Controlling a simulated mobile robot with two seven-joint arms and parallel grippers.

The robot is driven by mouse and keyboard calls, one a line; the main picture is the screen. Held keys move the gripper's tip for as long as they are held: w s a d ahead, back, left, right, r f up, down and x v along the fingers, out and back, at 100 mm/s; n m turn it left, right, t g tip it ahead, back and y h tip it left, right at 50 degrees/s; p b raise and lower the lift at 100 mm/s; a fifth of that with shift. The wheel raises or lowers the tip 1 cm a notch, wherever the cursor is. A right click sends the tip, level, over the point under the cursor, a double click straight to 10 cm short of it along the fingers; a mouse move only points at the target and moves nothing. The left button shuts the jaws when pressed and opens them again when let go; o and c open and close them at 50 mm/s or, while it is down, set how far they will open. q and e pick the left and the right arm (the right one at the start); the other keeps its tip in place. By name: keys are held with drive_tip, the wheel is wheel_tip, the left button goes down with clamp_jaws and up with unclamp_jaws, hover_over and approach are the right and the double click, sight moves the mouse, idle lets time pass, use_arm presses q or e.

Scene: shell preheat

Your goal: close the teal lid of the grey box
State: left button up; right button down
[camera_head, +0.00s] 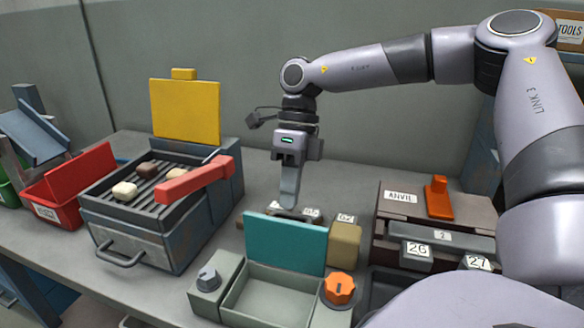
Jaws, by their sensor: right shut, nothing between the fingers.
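The grey box (270,302) stands on the bench at the front middle. Its inside shows and looks empty. Its teal lid (285,248) stands raised at the back edge of the box, so the box is open. My right gripper (289,203) is shut and empty, pointing down just behind the top edge of the lid. I cannot tell whether the fingertips touch the lid. My left gripper is not in view.
A grill (150,222) with several blocks, a red handle (195,181) and a raised yellow plate (186,112) stands left. A grey knob (207,278) and an orange knob (339,288) flank the box. The anvil block (400,197) and numbered pieces stand right. A red bin (80,180) is far left.

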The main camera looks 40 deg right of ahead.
sight(289, 236)
drive_tip(key=shift+x, duration=1.45)
